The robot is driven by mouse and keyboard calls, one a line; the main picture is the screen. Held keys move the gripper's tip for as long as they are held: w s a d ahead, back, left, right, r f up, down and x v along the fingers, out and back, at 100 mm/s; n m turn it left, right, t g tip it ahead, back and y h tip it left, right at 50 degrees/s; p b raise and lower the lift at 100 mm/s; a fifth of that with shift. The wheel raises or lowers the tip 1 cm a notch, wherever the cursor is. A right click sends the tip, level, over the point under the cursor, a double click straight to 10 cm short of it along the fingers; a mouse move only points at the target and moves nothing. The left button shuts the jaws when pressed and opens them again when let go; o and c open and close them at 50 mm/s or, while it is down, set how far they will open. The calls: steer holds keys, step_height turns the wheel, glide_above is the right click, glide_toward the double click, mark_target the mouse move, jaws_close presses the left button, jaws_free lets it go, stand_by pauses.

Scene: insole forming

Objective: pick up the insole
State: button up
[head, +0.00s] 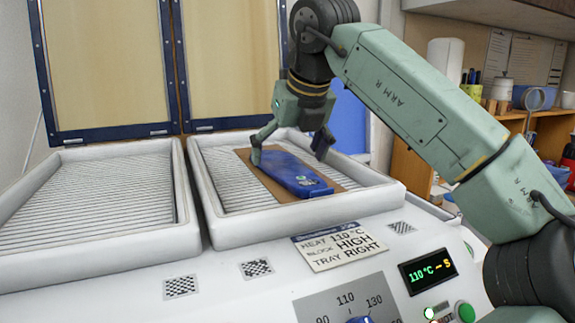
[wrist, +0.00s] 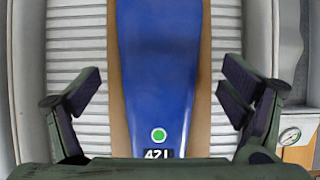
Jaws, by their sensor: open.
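The blue insole (head: 292,172) lies on a brown sheet (head: 328,179) in the right tray. In the wrist view the insole (wrist: 160,70) runs up the middle of the picture, with a green dot and a "421" label near its lower end. My gripper (head: 290,150) is over the insole in the head view. In the wrist view my gripper (wrist: 160,90) is open, one finger on each side of the insole with a gap to it. Nothing is between the fingers that they touch. How high the fingertips are above the tray cannot be told exactly.
The right tray (head: 235,223) has raised white walls and a ribbed floor. An empty left tray (head: 93,250) stands beside it. Two framed panels (head: 103,60) rise behind. A sign (head: 343,246) and a display (head: 428,271) reading 110 °C are in front.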

steer(key=shift+w+a+f, duration=0.15)
steer(key=shift+w+f, duration=0.1)
steer(key=shift+f, duration=0.3)
steer(key=shift+f, duration=0.25)
steer(key=shift+c, duration=0.2)
steer(key=shift+s, duration=0.1)
steer(key=c, duration=1)
